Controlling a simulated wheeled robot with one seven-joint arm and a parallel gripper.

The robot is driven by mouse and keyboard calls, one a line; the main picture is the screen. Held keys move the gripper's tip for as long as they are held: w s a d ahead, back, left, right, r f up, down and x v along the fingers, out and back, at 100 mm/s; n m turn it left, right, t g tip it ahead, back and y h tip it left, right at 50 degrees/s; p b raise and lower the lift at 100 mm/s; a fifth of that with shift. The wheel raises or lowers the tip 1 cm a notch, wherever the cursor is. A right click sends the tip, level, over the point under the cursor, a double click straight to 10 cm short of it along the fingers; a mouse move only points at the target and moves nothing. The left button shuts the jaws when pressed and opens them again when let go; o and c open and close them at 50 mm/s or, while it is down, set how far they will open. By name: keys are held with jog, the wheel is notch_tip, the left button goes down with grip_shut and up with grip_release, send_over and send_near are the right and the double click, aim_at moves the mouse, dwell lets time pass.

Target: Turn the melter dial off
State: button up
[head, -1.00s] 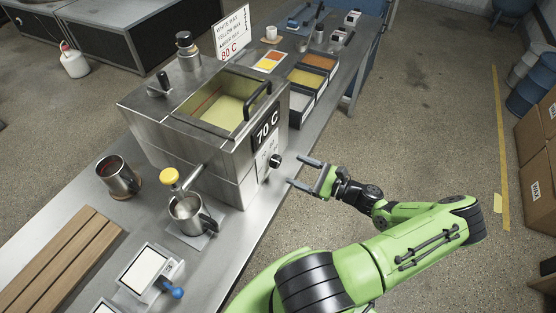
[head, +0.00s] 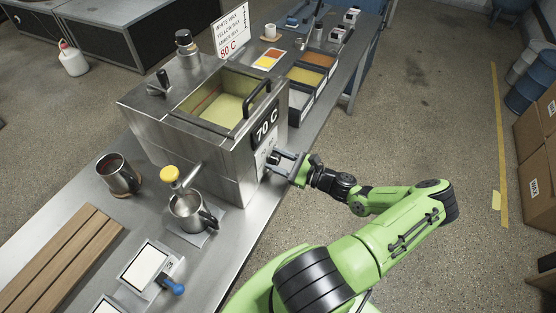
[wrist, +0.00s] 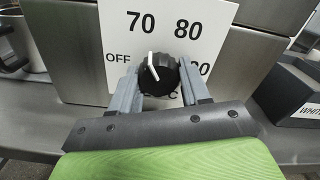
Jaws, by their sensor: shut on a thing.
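The melter (head: 215,120) is a steel box on the table with a 70 C display (head: 266,128) on its front and yellow wax in its open top. Its black dial (wrist: 158,74) shows in the wrist view, with a white pointer tilted slightly left of straight up, toward the 70 mark. OFF is printed to the dial's left and 80 at upper right. My gripper (wrist: 158,82) has one finger on each side of the dial and is shut on it. In the head view my gripper (head: 280,164) is at the melter's front, and its fingers mostly hide the dial.
A yellow-topped tap (head: 170,176) sits over a metal pitcher (head: 186,210) left of my gripper. Wax trays (head: 308,76) stand along the table beyond the melter. The floor to the right of the table is clear near my arm.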

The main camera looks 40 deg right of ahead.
jog(key=shift+n, duration=0.4)
jog(key=n+b, duration=0.2)
jog(key=n, duration=0.3)
jog(key=n+b, duration=0.2)
jog(key=n, duration=0.4)
jog(key=shift+d+b, duration=0.1)
jog(key=shift+b, duration=0.2)
jog(key=shift+r, duration=0.1)
dwell(0.3)
jog(key=o, duration=1)
jog(key=v, duration=1.5)
jog(key=shift+s, duration=0.35)
jog(key=shift+d+r, duration=0.1)
